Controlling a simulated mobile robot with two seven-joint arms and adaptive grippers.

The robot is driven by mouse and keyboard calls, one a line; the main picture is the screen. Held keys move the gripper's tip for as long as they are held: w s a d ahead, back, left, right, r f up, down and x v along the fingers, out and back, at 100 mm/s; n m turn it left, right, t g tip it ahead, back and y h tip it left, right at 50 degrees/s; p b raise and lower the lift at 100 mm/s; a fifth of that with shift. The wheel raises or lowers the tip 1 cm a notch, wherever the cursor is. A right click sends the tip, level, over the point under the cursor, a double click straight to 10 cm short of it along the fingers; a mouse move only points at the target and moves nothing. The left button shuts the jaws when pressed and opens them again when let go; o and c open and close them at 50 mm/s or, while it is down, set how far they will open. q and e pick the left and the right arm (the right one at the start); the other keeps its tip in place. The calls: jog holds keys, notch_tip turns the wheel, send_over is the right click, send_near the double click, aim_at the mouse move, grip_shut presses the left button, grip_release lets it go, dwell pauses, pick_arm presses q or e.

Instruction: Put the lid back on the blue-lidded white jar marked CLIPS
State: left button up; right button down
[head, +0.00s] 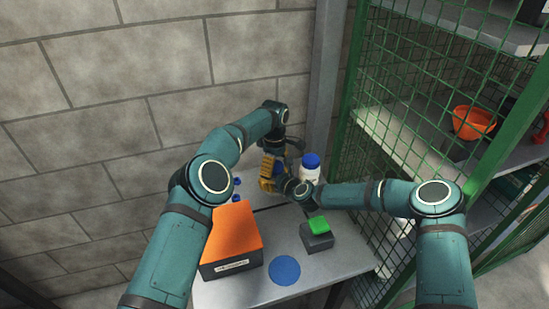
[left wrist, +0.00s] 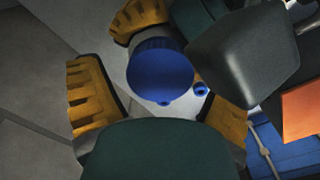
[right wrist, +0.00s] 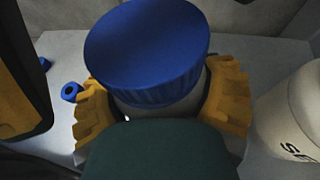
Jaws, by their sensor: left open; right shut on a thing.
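My right gripper (right wrist: 165,105) is shut on a pale jar (right wrist: 150,112), with a finger on either side of its body. A round blue lid (right wrist: 148,45) with a ribbed edge sits on top of this jar; I cannot tell if it is fully seated. The jar's marking is hidden. In the left wrist view the blue lid (left wrist: 160,75) lies between the spread fingers of my left gripper (left wrist: 160,105), which is open. In the head view both grippers meet at the table's back, hiding the held jar.
A second white jar (right wrist: 295,115) with partly visible lettering stands close by; it shows a blue lid (head: 312,160). An orange-topped box (head: 233,235), a green-topped block (head: 319,227) and a flat blue disc (head: 285,270) occupy the table front. Small blue pieces (right wrist: 70,91) lie nearby. Green mesh (head: 370,150) stands right.

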pick_arm(q)
jog(key=shift+f, duration=0.2)
jog(key=c, duration=1.3)
jog(key=m, duration=0.9)
jog(key=shift+m, duration=0.3)
jog(key=m, duration=0.4)
